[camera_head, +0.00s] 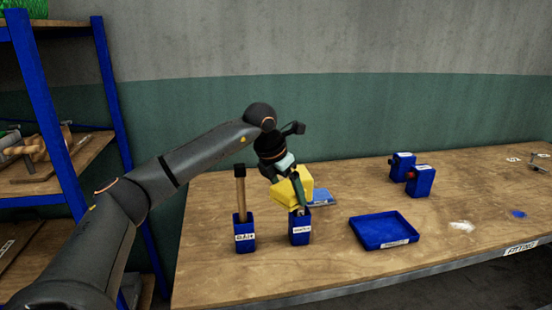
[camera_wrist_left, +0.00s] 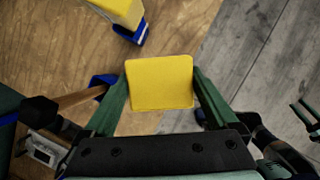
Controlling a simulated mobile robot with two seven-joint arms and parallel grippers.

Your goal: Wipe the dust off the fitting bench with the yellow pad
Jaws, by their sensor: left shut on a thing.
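My left gripper (camera_head: 292,192) is shut on the yellow pad (camera_wrist_left: 160,83), which shows flat between its two green fingers in the left wrist view. In the head view it is over the back left of the fitting bench (camera_head: 400,262), just above a labelled blue holder (camera_head: 300,236). Whether the pad touches the holder I cannot tell. A white dusty patch (camera_head: 462,226) lies on the right of the bench, with a small blue patch (camera_head: 518,214) further right. My right gripper (camera_wrist_left: 306,116) shows at the right edge of the left wrist view, its green prongs apart.
A wooden-handled tool (camera_head: 240,190) stands in another blue holder (camera_head: 244,238). A second yellow thing (camera_wrist_left: 122,10) stands close by. A blue tray (camera_head: 385,231) and two blue blocks (camera_head: 420,181) are on the bench. Bare wood lies around the white patch. A blue-framed shelf (camera_head: 50,100) is left.

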